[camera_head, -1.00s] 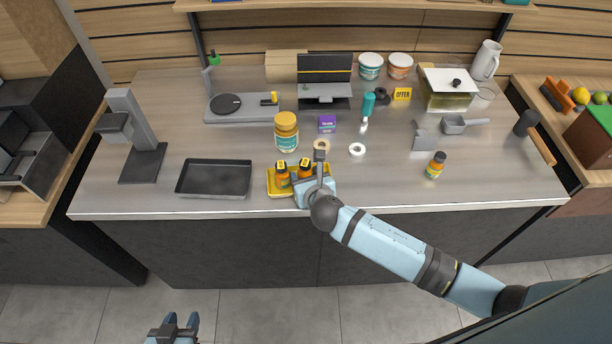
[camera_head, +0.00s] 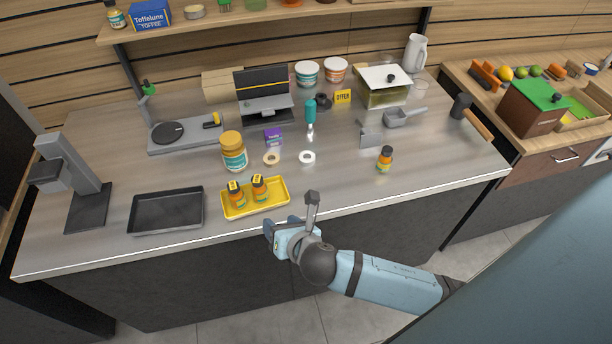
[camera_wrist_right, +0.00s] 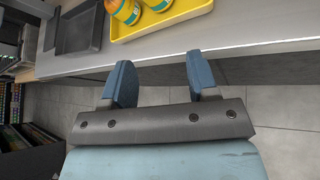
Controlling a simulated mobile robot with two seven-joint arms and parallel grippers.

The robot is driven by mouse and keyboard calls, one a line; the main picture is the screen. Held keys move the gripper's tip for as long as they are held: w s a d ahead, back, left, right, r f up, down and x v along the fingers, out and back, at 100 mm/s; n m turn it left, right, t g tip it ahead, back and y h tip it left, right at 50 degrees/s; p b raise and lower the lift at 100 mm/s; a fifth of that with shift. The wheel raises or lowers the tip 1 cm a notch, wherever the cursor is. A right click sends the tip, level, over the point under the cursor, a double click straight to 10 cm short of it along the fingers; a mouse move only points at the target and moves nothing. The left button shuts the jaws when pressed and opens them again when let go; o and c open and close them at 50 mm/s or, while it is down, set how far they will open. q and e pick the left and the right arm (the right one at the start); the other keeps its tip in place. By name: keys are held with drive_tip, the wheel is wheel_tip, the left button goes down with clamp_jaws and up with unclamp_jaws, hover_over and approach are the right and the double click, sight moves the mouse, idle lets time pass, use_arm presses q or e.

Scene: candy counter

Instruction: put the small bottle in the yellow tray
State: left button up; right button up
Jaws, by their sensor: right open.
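The yellow tray (camera_head: 277,203) lies near the counter's front edge. Another small orange bottle with a dark cap (camera_head: 385,160) stands upright on the counter to the right. My right gripper (camera_head: 268,232) is open and empty, in front of the counter edge below the tray. In the right wrist view its two blue fingers (camera_wrist_right: 160,84) are apart, with the tray (camera_wrist_right: 180,15) beyond them. My left gripper is out of view.
A black tray (camera_head: 166,211) lies left of the yellow one. A large yellow-lidded jar (camera_head: 234,152) stands behind it, with two rings (camera_head: 307,157) to the right. The counter between the yellow tray and the lone bottle is mostly clear.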

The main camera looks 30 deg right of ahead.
drive_tip(key=s+d+f+m+y, duration=0.1)
drive_tip(key=s+f+m, duration=0.3)
drive_tip(key=m, duration=1)
drive_tip(key=s+d+f+m+g+y, duration=0.1)
drive_tip(key=s+f+m, duration=0.4)
drive_tip(key=m, duration=1)
drive_tip(key=s+d, duration=0.1)
drive_tip(key=s, duration=0.2)
drive_tip(key=shift+d+g+y, duration=0.2)
drive_tip(key=shift+g+y, duration=0.1)
drive_tip(key=shift+s, duration=0.1)
drive_tip(key=shift+d+r+p, duration=0.1)
drive_tip(key=shift+r+p, duration=0.6)
drive_tip(key=shift+p, duration=0.05)
